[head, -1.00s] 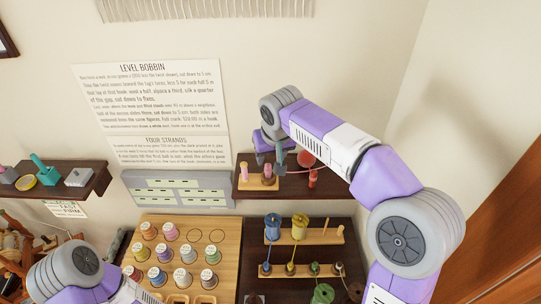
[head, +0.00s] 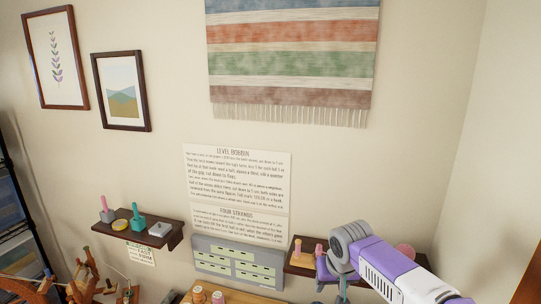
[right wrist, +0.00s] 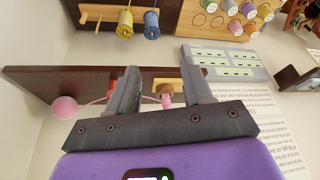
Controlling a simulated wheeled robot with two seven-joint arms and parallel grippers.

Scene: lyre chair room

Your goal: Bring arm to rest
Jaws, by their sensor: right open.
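My right arm comes in from the lower right in the head view. My right gripper (head: 331,272) is in front of the dark right-hand wall shelf (head: 298,268), partly hidden by my wrist. In the right wrist view its two fingers (right wrist: 160,88) are spread apart with nothing held between them. A small wooden stand with a pink and brown peg piece (right wrist: 167,95) shows beyond the gap. My left arm and gripper are outside both current views.
A pink ball (right wrist: 65,107) sits by the shelf with a thin pink strand running from it. Thread spools (right wrist: 151,25) are on the racks beyond. A second shelf (head: 150,232) holds small items at left. Framed pictures and a woven hanging (head: 290,60) are on the wall.

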